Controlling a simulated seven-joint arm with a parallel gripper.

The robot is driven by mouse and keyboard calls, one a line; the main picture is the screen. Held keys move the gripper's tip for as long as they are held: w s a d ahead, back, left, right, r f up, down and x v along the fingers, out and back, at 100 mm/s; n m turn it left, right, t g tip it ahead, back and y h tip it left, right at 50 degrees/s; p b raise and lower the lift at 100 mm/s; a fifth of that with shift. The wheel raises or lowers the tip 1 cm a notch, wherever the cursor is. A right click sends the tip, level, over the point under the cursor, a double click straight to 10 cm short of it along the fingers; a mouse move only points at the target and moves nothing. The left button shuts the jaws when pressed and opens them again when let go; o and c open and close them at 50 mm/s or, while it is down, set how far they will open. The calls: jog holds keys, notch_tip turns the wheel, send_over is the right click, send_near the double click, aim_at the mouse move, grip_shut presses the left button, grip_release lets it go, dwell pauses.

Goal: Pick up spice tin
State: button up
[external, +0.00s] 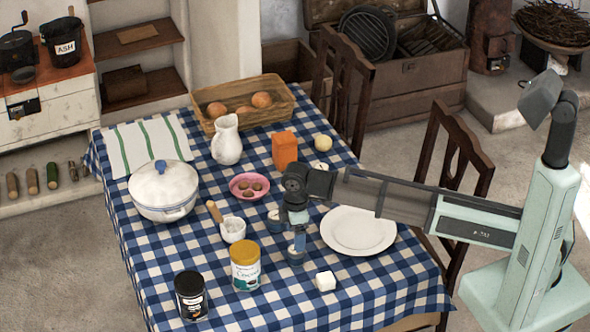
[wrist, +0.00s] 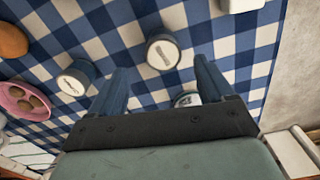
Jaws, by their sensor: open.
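Which tin is the spice tin I cannot tell for sure; small blue tins with pale round lids stand close together. In the wrist view one tin (wrist: 163,52) with dark lettering on its lid sits between and just beyond my fingertips. A second tin (wrist: 75,77) is outside the left finger. A third tin (wrist: 186,98) is partly hidden behind my palm, by the right finger. In the external view a blue tin (external: 273,220) stands left of my gripper (external: 296,240), and another tin (external: 297,252) is partly hidden by it. My gripper is open, empty, pointing down over the table.
On the checked tablecloth (external: 220,310) stand a cocoa tin (external: 245,265), a black tin (external: 190,296), a white cube (external: 326,281), a white plate (external: 358,231), a pink bowl (external: 249,186), a mortar (external: 232,230) and an orange box (external: 284,150). Chairs line the right side.

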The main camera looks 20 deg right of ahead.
aim_at(296, 256)
jog(key=shift+s+a+f, duration=0.1)
jog(key=shift+f, duration=1.5)
jog(key=shift+s+a+f, duration=0.1)
jog(key=shift+f, duration=1.45)
jog(key=shift+c, duration=0.4)
jog(key=c, duration=1)
